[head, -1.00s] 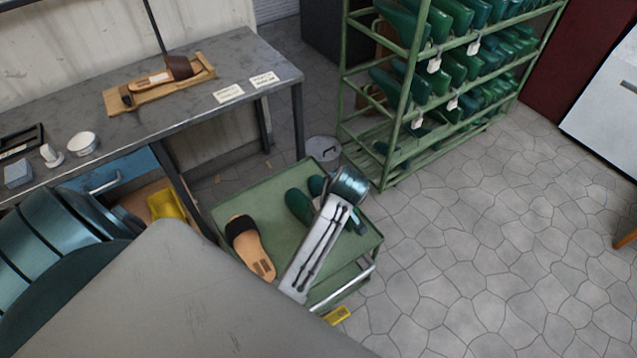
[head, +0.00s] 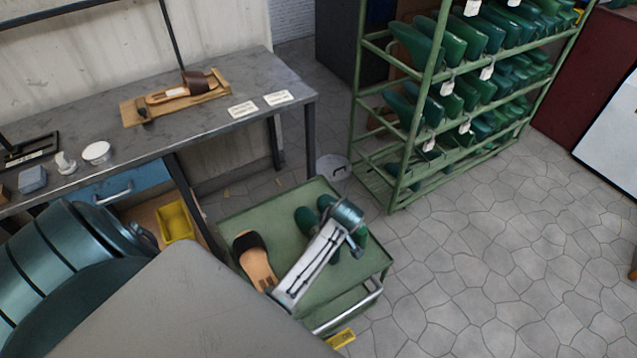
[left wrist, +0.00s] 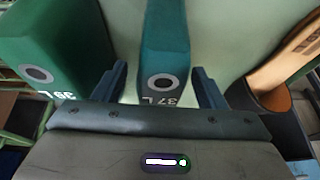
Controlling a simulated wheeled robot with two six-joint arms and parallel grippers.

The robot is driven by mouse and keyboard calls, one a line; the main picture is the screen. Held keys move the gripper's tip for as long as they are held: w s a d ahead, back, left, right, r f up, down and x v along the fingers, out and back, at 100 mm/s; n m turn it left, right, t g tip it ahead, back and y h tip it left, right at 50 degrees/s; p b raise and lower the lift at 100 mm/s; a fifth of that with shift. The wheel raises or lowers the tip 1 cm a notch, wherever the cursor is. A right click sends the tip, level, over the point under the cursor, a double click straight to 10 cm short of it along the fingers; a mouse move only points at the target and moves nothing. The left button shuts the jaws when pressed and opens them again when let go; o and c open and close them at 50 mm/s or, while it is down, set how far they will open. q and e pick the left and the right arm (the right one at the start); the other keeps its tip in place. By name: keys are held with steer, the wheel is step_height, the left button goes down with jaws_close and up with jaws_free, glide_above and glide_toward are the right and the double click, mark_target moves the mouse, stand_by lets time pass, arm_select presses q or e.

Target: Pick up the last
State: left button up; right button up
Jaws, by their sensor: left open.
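Two green shoe lasts stand on the green cart (head: 285,200). The last marked 37 L (left wrist: 165,50) is between the fingers of my open left gripper (left wrist: 160,88) in the left wrist view, with no clear contact on either side. The larger last marked 39 L (left wrist: 62,65) is just outside the left finger there. In the head view one last (head: 306,222) shows left of my left wrist, and my arm partly covers the other. My left gripper's fingertips are hard to make out in the head view. My right gripper is not in view.
A tan sandal with a black strap (head: 255,262) lies on the cart beside the lasts. A green rack (head: 372,165) full of lasts stands behind. A grey workbench (head: 215,122) at left carries a sandal on a wooden board (head: 133,113). The floor at right is clear.

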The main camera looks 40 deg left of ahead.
arm_select(q)
steer(key=c, duration=1.1)
steer(key=shift+o, duration=0.2)
steer(key=shift+r, duration=0.1)
